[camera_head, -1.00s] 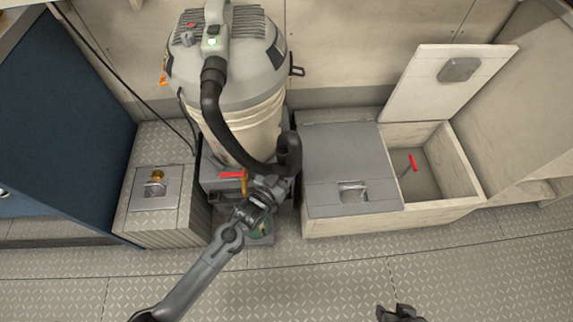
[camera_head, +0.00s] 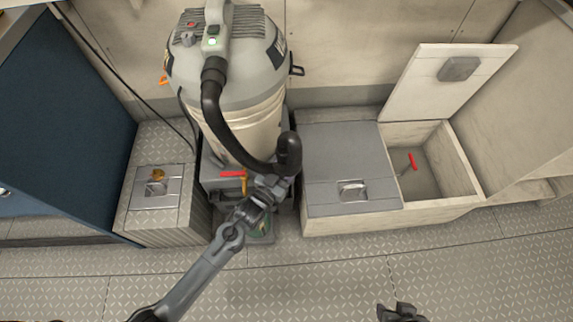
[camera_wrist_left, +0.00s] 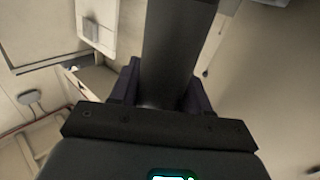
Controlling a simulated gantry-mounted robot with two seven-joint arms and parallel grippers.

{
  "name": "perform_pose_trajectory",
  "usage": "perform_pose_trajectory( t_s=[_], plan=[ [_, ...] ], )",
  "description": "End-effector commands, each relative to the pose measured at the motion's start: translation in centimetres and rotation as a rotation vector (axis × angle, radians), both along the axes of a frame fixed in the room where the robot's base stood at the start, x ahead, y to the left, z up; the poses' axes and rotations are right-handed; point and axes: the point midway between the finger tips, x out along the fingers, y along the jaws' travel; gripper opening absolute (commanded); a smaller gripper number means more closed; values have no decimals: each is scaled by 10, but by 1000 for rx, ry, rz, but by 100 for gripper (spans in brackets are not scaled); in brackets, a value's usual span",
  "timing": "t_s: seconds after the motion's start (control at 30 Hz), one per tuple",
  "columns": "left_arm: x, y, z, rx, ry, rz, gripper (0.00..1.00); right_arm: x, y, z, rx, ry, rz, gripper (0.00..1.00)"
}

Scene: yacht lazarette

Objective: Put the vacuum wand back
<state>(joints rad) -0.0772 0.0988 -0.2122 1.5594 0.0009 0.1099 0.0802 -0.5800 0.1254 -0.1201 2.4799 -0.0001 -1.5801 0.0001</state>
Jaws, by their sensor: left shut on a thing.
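The vacuum (camera_head: 245,120) is a grey and cream canister standing at the back, left of centre. Its black hose (camera_head: 213,115) runs from the top down the front and bends up at its right end. My left gripper (camera_head: 278,183) is at this end, low in front of the canister. In the left wrist view, its dark fingers (camera_wrist_left: 163,90) are shut on a thick dark tube (camera_wrist_left: 172,45), which looks like the vacuum wand. Most of the wand is hidden in the head view. My right gripper (camera_head: 400,313) shows only partly at the bottom edge; its jaws are unclear.
A grey base with a red handle (camera_head: 232,174) is under the vacuum. A latched locker (camera_head: 140,215) stands left. To the right are a closed grey hatch (camera_head: 340,150) and an open bin (camera_head: 440,205) holding a red-handled item (camera_head: 412,161). The front floor (camera_head: 330,285) is mostly clear.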

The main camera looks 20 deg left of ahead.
Motion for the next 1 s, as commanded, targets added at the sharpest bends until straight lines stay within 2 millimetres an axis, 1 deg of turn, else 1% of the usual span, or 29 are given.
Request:
perform_pose_trajectory(
  t_s=[0.17,0.2,0.37,0.4,0.67,0.77,0.87,1.0],
  plan=[
    [0,0,1,-1,-3,0,16,0,1,0,2,0,-1,43],
    [0,0,1,-1,-3,0,50,0,1,0,3,-1,-2,43],
    [0,0,1,0,-2,0,74,0,1,0,6,0,-4,43],
    [0,0,1,0,-1,0,76,0,2,0,7,0,-4,43],
    [-1,0,-1,1,3,0,76,0,2,0,9,0,-6,43],
    [-4,1,0,1,3,0,76,0,2,3,9,0,-5,43],
    [-14,3,0,1,5,0,76,0,2,9,9,0,-5,43],
    [-35,8,2,1,5,0,76,0,2,21,7,0,-4,43]
  ],
)
